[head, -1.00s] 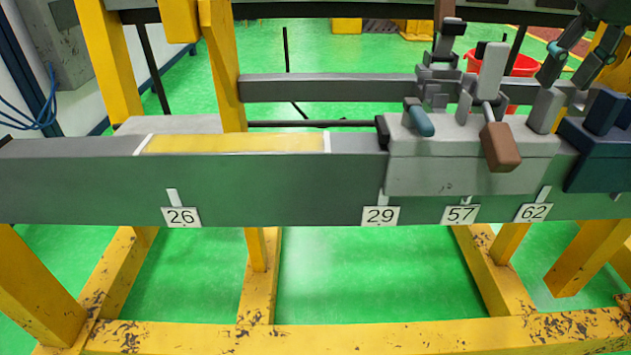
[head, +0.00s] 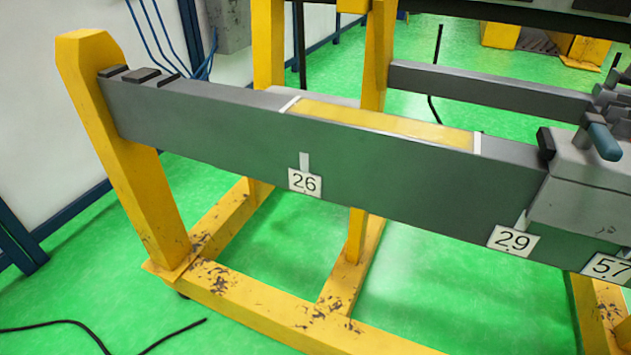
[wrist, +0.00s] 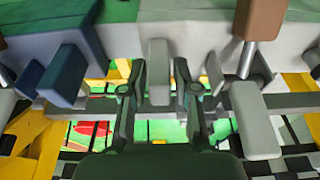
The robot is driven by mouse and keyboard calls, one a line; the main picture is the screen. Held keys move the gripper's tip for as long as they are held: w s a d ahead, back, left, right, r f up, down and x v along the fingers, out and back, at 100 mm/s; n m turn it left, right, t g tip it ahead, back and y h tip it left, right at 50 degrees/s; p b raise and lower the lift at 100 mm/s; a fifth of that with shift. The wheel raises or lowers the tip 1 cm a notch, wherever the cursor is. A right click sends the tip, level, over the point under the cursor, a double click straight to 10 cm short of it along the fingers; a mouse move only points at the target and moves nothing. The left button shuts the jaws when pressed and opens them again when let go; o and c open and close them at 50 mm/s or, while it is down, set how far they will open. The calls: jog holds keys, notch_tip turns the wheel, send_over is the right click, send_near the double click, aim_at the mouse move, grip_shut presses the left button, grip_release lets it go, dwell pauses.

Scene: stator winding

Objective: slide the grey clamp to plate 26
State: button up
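The grey clamp (head: 578,205) sits on the grey beam (head: 230,135) at the right edge of the head view, partly cut off. Its left side is above plate 29 (head: 513,241), and a blue-tipped lever (head: 603,141) stands on it. Plate 26 (head: 304,181) hangs on the beam's front, well left of the clamp. In the wrist view, my gripper (wrist: 158,98) has its fingers apart, one on each side of an upright grey block (wrist: 158,72) at the grey clamp (wrist: 195,14). I see narrow gaps beside the block; contact is unclear. My gripper is outside the head view.
A yellow strip (head: 385,124) between white marks lies on the beam's top, left of the clamp. The beam top looks clear up to dark blocks (head: 140,75) at its left end. A dark blue clamp (wrist: 68,72) is close to my gripper in the wrist view. Yellow posts (head: 130,160) support the beam.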

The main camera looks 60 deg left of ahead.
jog(key=shift+s+a+p, duration=0.2)
jog(key=shift+s+a, duration=1)
jog(key=shift+a, duration=0.55)
jog(key=shift+s+a+p, duration=0.25)
jog(key=shift+s+a, duration=0.9)
jog(key=shift+a, duration=0.65)
jog(key=shift+s+a+p, duration=0.2)
jog(key=shift+s+a, duration=1)
jog(key=shift+a, duration=0.55)
jog(key=shift+s+a+p, duration=0.2)
jog(key=shift+s+a, duration=0.35)
jog(key=shift+a, duration=0.25)
jog(key=shift+s+a+p, duration=0.15)
jog(key=shift+s+a, duration=0.4)
jog(key=shift+a, duration=0.25)
jog(key=shift+s+a+p, duration=0.45)
jog(key=shift+s+a, duration=0.55)
jog(key=shift+a, duration=0.5)
jog(key=shift+s+a+p, duration=0.45)
jog(key=shift+s+a, duration=0.55)
jog(key=shift+a, duration=0.45)
jog(key=shift+s+a+p, duration=0.45)
jog(key=shift+s+a, duration=0.55)
jog(key=shift+a, duration=0.5)
jog(key=shift+s+a, duration=0.8)
jog(key=shift+a, duration=0.35)
jog(key=shift+s+a, duration=0.75)
jog(key=shift+a, duration=0.35)
